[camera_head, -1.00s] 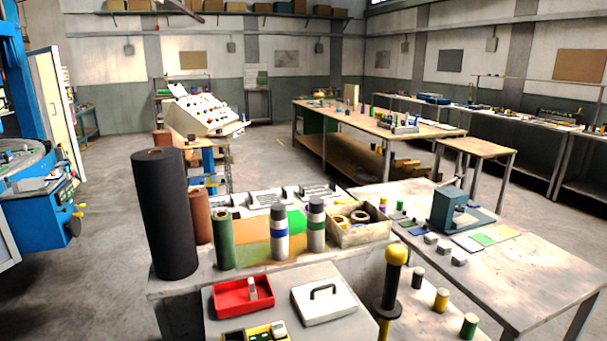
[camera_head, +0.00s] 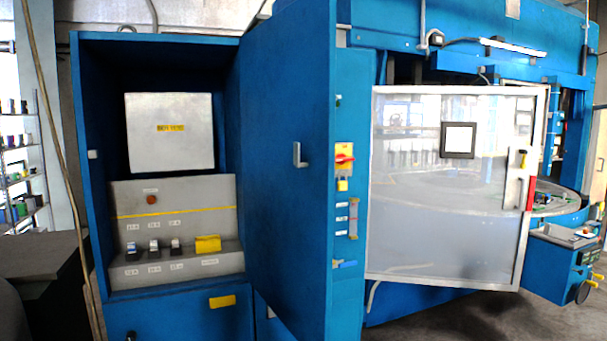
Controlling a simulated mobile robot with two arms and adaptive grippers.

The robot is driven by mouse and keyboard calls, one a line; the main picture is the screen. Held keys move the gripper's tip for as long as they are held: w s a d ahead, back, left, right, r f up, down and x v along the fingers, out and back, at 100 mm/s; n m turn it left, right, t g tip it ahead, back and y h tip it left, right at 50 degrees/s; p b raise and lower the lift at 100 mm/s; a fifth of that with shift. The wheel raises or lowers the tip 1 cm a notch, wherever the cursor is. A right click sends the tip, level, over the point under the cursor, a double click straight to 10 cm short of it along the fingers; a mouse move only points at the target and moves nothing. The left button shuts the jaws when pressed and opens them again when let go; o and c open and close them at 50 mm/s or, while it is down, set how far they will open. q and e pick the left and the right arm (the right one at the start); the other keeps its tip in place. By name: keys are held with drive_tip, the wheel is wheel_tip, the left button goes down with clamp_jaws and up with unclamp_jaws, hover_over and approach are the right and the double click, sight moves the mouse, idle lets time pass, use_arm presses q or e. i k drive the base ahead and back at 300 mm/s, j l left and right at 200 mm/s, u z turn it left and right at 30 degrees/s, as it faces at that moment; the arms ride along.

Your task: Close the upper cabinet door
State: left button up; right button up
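The upper cabinet (camera_head: 88,150) is blue and stands open at the left of the head view. Its blue door (camera_head: 285,190) is swung outward on the right side of the opening and has a small grey handle (camera_head: 299,155). Inside are a white panel (camera_head: 170,115) with a yellow label and a grey stepped console (camera_head: 175,200) with several small items and a yellow block (camera_head: 207,243). Neither of my grippers is in view.
A lower cabinet front (camera_head: 180,318) sits below. A dark bench (camera_head: 40,265) stands at the left.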

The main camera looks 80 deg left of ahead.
sight(287, 81)
drive_tip(key=i+j+u, duration=0.1)
drive_tip(key=u, duration=2.1)
drive_tip(key=i+l+u, duration=0.1)
drive_tip(key=i+u, duration=0.15)
drive_tip(key=u, duration=0.2)
drive_tip(key=i+l+u, duration=0.15)
drive_tip(key=u, duration=0.35)
drive_tip(key=i+l+u, duration=0.3)
drive_tip(key=u, duration=0.15)
drive_tip(key=i+l+u, duration=0.15)
drive_tip(key=l+u, duration=0.2)
drive_tip(key=u, duration=0.15)
drive_tip(key=i+l+u, duration=0.1)
drive_tip(key=l, duration=0.4)
drive_tip(key=i+l+u, duration=0.1)
drive_tip(key=l, duration=0.45)
drive_tip(key=i+l, duration=0.15)
drive_tip(key=l, duration=0.35)
drive_tip(key=l+u, duration=0.15)
drive_tip(key=l, duration=0.4)
drive_tip(key=i, duration=0.05)
